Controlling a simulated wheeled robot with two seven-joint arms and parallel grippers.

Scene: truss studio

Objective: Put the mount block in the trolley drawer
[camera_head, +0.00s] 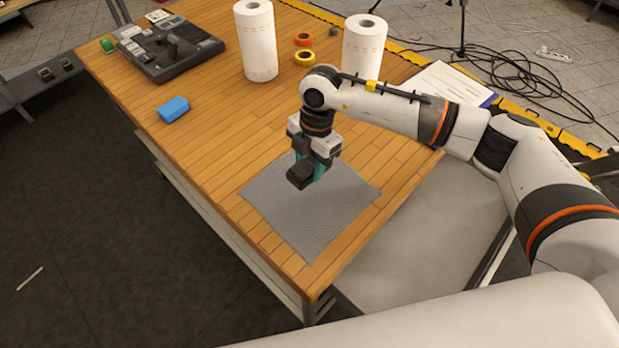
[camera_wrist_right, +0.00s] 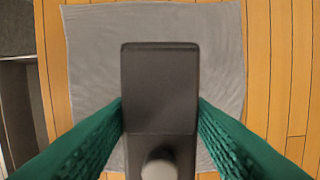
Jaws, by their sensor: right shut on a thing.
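The dark grey mount block (camera_head: 300,175) is between the green fingers of my right gripper (camera_head: 314,168), which is shut on it above the grey mat. In the right wrist view, the block (camera_wrist_right: 160,85) has a wide flat part and a rounded knob (camera_wrist_right: 159,166) at the lower end. The green fingers press on its two sides. The mat (camera_wrist_right: 220,60) lies below it. A pale grey flat-topped unit (camera_head: 425,235) stands against the right side of the table; I cannot tell whether it is the trolley, and no open drawer shows clearly. My left gripper is not in view.
On the wooden table (camera_head: 215,140) are a blue block (camera_head: 173,109), two paper rolls (camera_head: 256,45) (camera_head: 362,48), orange and yellow tape rolls (camera_head: 304,39) (camera_head: 305,58), a dark console (camera_head: 170,50) and a clipboard (camera_head: 450,83). The mat (camera_head: 305,225) is otherwise bare.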

